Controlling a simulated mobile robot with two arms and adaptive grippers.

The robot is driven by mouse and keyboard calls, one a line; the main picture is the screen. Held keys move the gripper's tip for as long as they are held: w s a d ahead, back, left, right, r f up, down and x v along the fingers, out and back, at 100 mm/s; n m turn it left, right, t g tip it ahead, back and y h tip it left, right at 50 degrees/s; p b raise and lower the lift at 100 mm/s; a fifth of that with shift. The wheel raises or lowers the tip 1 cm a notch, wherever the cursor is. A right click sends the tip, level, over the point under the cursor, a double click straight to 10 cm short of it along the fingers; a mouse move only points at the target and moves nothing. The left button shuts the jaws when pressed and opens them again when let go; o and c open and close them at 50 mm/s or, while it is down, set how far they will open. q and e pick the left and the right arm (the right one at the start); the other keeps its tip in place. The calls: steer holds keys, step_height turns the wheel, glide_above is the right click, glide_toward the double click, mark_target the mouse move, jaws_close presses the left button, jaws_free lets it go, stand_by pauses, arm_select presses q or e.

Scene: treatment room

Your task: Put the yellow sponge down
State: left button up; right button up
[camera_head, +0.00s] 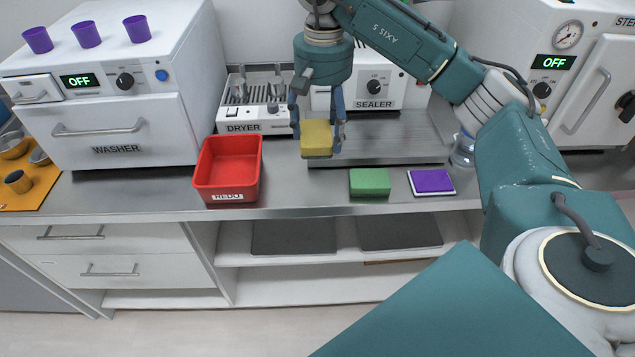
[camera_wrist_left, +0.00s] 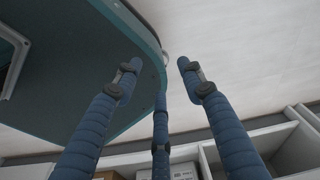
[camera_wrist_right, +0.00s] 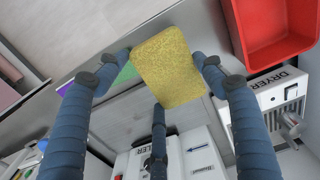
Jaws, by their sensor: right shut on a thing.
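The yellow sponge (camera_head: 316,138) is held above the counter, between the red bin and the green sponge. My right gripper (camera_head: 318,122) is shut on it, with fingers on both sides. In the right wrist view the sponge (camera_wrist_right: 168,68) sits between the fingertips of the right gripper (camera_wrist_right: 166,62). The green sponge (camera_head: 369,182) lies on the counter to the right of it and is partly hidden in the right wrist view (camera_wrist_right: 127,74). My left gripper (camera_wrist_left: 155,68) is open and empty in the left wrist view, away from the counter; it does not show in the head view.
A red bin (camera_head: 228,194) marked REDO stands left of the sponge. A purple sponge on a white pad (camera_head: 432,182) lies right of the green one. The dryer (camera_head: 252,115), sealer (camera_head: 374,92) and washer (camera_head: 105,100) stand behind. Counter between bin and green sponge is clear.

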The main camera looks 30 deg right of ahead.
step_height(320, 180, down, 5)
steer(key=shift+a+r+b, duration=0.1)
steer(key=shift+b, duration=0.2)
step_height(320, 180, down, 5)
steer(key=shift+s+r+p, duration=0.1)
steer(key=shift+r+p, duration=0.05)
steer(key=shift+p, duration=0.25)
step_height(320, 180, down, 4)
steer(key=shift+r+p, duration=0.2)
steer(key=shift+p, duration=0.15)
steer(key=shift+f, duration=0.3)
steer(key=o, duration=0.7)
arm_select(q)
steer(key=shift+s+a, duration=0.3)
steer(key=shift+s, duration=0.2)
steer(key=shift+s+a, duration=0.25)
steer(key=shift+s, duration=0.25)
arm_select(e)
steer(key=shift+o, duration=0.6)
arm_select(q)
steer(key=shift+s, duration=0.1)
